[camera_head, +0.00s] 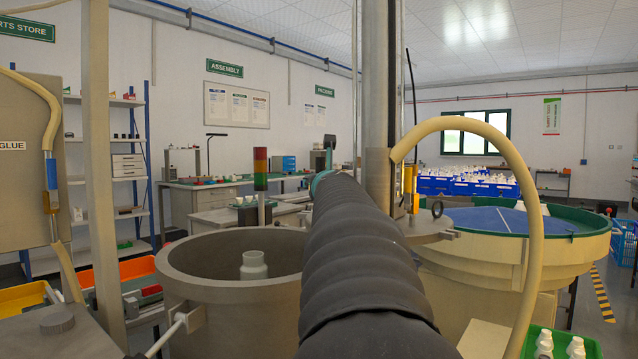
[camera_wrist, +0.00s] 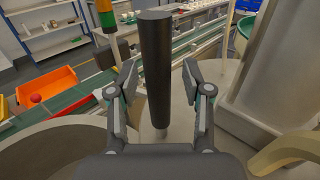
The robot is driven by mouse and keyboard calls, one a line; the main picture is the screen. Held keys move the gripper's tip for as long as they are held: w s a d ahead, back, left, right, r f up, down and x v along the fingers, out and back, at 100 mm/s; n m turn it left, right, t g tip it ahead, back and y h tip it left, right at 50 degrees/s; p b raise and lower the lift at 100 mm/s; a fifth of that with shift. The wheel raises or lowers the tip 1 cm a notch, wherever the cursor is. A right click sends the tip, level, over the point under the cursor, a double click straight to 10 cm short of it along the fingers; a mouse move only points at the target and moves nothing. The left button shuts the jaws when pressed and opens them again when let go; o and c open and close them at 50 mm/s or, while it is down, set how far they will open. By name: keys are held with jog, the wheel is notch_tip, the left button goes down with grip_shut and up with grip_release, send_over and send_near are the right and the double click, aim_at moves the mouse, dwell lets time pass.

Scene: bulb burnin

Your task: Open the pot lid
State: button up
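A wide grey pot (camera_head: 185,300) stands left of my arm in the head view. Its top is open on the visible side, and a white bottle shape (camera_head: 254,267) shows inside. In the wrist view, a black upright cylindrical handle (camera_wrist: 155,60) stands on a thin metal stem above a grey surface (camera_wrist: 180,125); I cannot tell whether this surface is the lid. My gripper (camera_wrist: 160,82) is open, with one finger on each side of the handle and visible gaps. My gripper is mostly hidden behind my arm in the head view.
A signal tower (camera_head: 261,170) stands behind the pot. A steel column (camera_head: 381,100) rises right of my arm, beside a round feeder bowl (camera_head: 575,240) and a cream hose (camera_head: 530,190). An orange bin (camera_wrist: 50,88) and a green conveyor (camera_wrist: 80,112) are left of the handle.

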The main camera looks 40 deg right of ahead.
jog(key=v, duration=1.2)
dwell(0.3)
jog(key=w+a+f+n+g+y+b, duration=0.1)
jog(key=w+a+f+n+y, duration=0.1)
jog(key=w+f+n, duration=0.3)
jog(key=w+a+f+n+g+y, duration=0.1)
jog(key=w+a+n+g, duration=0.15)
jog(key=n, duration=0.45)
jog(key=w+a+f+n+g+y+b, duration=0.1)
jog(key=w+a+f+n+y, duration=0.2)
jog(key=n, duration=0.4)
notch_tip(320, 180, up, 12)
jog(key=d+n+g+h+b, duration=0.1)
jog(key=n+g+h+b, duration=0.2)
jog(key=n+g+h, duration=0.6)
jog(key=d+m+h, duration=0.1)
jog(key=d, duration=0.3)
jog(key=d+m+g+h+p, duration=0.1)
jog(key=d, duration=0.4)
jog(key=s+d+h+p, duration=0.1)
jog(key=d+h, duration=0.1)
jog(key=d, duration=0.2)
jog(key=shift+d+m, duration=0.35)
jog(key=shift+m, duration=0.05)
